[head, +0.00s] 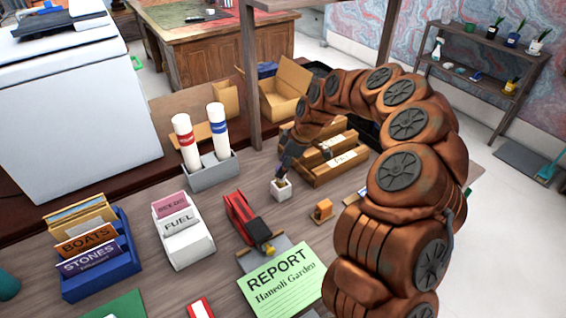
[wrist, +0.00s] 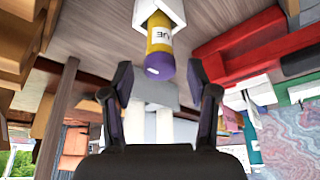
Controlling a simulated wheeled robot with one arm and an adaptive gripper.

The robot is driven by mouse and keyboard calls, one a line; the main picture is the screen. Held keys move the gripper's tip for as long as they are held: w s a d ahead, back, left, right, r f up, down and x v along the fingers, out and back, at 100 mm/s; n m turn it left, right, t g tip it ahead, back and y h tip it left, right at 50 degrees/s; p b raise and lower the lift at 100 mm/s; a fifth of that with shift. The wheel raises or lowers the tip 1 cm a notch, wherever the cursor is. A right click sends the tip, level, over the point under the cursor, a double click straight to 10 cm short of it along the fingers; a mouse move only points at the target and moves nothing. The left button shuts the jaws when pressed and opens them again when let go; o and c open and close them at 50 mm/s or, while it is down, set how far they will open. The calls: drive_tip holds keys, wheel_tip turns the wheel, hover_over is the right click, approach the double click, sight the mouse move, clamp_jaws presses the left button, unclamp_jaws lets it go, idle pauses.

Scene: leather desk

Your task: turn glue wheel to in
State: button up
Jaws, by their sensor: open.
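The glue stick (wrist: 160,45) has a yellow body with a partly visible white label ending in "UE" and a purple end, the wheel (wrist: 159,66). It stands in a small white cup (head: 281,190) on the desk, with the wheel end up towards my gripper; the cup also shows at the top of the wrist view (wrist: 172,11). My gripper (wrist: 160,74) is open, with its dark fingers on either side of the wheel and a visible gap to each. In the head view, my gripper (head: 284,167) is just above the cup, and the glue stick is small and partly hidden.
A wooden stepped organiser (head: 330,160) is close to the right of the cup. A red stapler-like tool (head: 243,217) lies in front left, and a grey holder (head: 212,175) with two white tubes stands behind left. A green report sheet (head: 281,285) lies at the front.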

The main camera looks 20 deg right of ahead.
drive_tip(key=shift+f, duration=0.1)
drive_tip(key=shift+c, duration=0.3)
clamp_jaws()
drive_tip(key=shift+f+m+t+b, duration=0.1)
drive_tip(key=shift+m+t+b, duration=0.2)
drive_tip(key=shift+m+b, duration=0.6)
drive_tip(key=m+h+b, duration=0.1)
drive_tip(key=b, duration=0.1)
drive_tip(key=shift+s+f+b, duration=0.1)
drive_tip(key=shift+b, duration=0.2)
drive_tip(key=m+t+b, duration=0.1)
drive_tip(key=m+b, duration=0.2)
drive_tip(key=shift+a+h, duration=0.15)
drive_tip(key=shift+h, duration=0.25)
drive_tip(key=m+b, duration=0.1)
drive_tip(key=m, duration=0.1)
drive_tip(key=m+t+h+b, duration=0.1)
drive_tip(key=m+b, duration=0.1)
drive_tip(key=m, duration=0.1)
drive_tip(key=shift+s+a+h, duration=0.1)
drive_tip(key=shift+a+h, duration=0.05)
drive_tip(key=shift+h, duration=0.15)
drive_tip(key=shift+a+r+m+h+b, duration=0.15)
drive_tip(key=shift+m+h+b, duration=0.65)
drive_tip(key=shift+m, duration=0.8)
drive_tip(key=shift+m+h+b, duration=0.3)
drive_tip(key=shift+m+b, duration=0.4)
drive_tip(key=shift+m, duration=0.5)
